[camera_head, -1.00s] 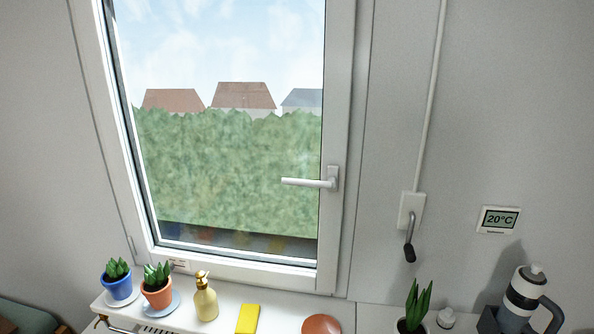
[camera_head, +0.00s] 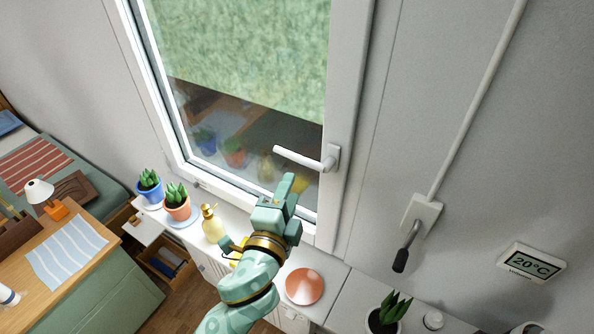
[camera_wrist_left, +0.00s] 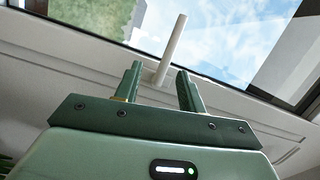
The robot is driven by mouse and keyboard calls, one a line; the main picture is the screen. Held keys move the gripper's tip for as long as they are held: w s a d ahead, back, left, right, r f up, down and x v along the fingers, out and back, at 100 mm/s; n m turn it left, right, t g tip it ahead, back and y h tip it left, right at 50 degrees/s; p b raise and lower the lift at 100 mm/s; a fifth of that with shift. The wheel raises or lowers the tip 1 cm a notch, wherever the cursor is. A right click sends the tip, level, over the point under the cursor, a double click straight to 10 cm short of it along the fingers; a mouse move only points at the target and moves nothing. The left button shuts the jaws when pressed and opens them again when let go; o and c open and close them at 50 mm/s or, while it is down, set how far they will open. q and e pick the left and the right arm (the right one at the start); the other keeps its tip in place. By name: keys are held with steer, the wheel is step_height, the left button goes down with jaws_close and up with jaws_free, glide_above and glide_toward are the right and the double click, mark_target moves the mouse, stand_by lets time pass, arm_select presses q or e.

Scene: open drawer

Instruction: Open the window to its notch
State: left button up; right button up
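The window (camera_head: 240,110) has a white frame and looks closed, its sash flush in the frame. Its white handle (camera_head: 300,159) lies roughly horizontal, pointing left from its mount on the right side of the sash. My green left gripper (camera_head: 288,184) is just below the handle, pointing up at it. In the left wrist view my left gripper (camera_wrist_left: 160,72) is open, with its two fingers apart. The handle (camera_wrist_left: 173,45) shows between and beyond the fingertips, with no clear contact. My right gripper is in neither view. No notch can be made out.
On the sill stand a blue pot (camera_head: 150,193), an orange pot (camera_head: 178,211), a yellow spray bottle (camera_head: 212,226) and an orange-red round object (camera_head: 304,286). A potted plant (camera_head: 388,312) is at right. A crank (camera_head: 405,250) hangs from the wall. A desk (camera_head: 100,270) stands left.

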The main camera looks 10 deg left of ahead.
mark_target(291, 158)
arm_select(q)
steer(key=shift+m+y, duration=0.4)
steer(key=shift+m, duration=0.2)
steer(key=w, duration=0.5)
steer(key=w+a+r, duration=0.1)
steer(key=w, duration=0.2)
steer(key=shift+w+r, duration=0.1)
steer(key=shift+w, duration=0.05)
steer(key=shift+w+d, duration=0.15)
steer(key=shift+w, duration=0.75)
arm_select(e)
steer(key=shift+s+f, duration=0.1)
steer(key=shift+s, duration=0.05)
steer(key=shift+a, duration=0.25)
arm_select(q)
jaws_close()
